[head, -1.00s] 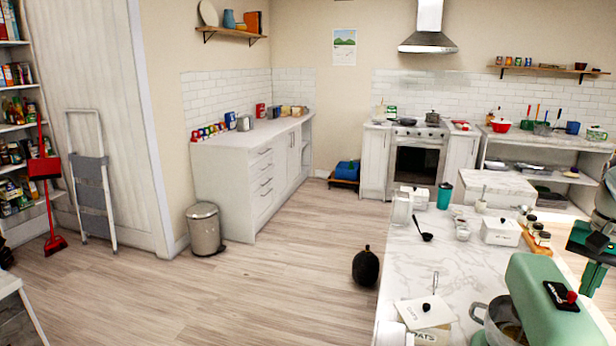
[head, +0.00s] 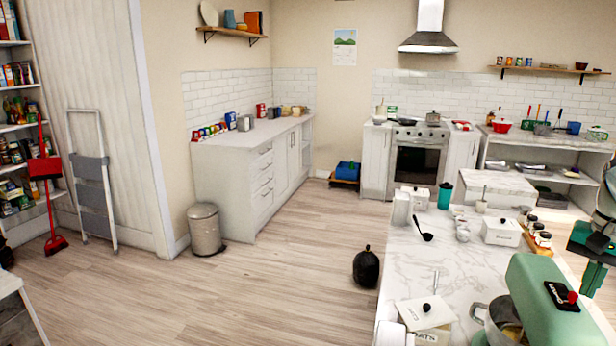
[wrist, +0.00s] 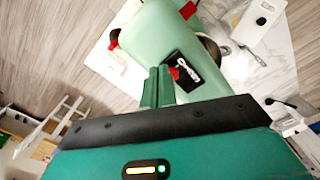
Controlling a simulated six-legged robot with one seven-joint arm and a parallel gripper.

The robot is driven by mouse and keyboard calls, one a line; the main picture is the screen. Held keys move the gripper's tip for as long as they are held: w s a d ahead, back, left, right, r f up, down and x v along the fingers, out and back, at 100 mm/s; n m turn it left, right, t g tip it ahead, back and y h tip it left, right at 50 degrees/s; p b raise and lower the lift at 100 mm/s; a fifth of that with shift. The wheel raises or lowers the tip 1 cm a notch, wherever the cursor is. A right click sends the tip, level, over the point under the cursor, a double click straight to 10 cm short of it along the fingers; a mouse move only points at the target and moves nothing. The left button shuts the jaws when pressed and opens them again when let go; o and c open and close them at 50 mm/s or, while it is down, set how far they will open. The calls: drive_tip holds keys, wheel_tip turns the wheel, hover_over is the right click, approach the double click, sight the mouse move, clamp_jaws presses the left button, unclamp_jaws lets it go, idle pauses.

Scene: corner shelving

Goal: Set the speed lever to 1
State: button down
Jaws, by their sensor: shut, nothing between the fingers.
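A pale green stand mixer (head: 540,290) stands on the marble counter at the lower right of the head view, and it also fills the upper middle of the wrist view (wrist: 150,38). On its side is a black plate with white lettering (head: 560,293), which also shows in the wrist view (wrist: 188,72). A red-knobbed lever (head: 572,297) sits at one end of this plate. In the wrist view the red knob (wrist: 175,73) is close beside my green fingertips (wrist: 158,74). My gripper is shut and empty. I cannot tell whether it touches the knob, or read the lever's setting.
A metal bowl (head: 500,320) is under the mixer head. Open floor (head: 270,285) lies to the left.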

drive_tip(key=shift+f, duration=0.8)
drive_tip(key=shift+w+d, duration=0.25)
drive_tip(key=shift+w, duration=0.45)
drive_tip(key=shift+w+d, duration=0.2)
drive_tip(key=shift+w, duration=0.55)
drive_tip(key=shift+w+d, duration=0.25)
drive_tip(key=shift+w, duration=0.45)
idle(1.8)
drive_tip(key=shift+s+a, duration=0.15)
drive_tip(key=shift+s, duration=0.25)
idle(0.3)
drive_tip(key=shift+r, duration=0.15)
drive_tip(key=shift+r, duration=2.35)
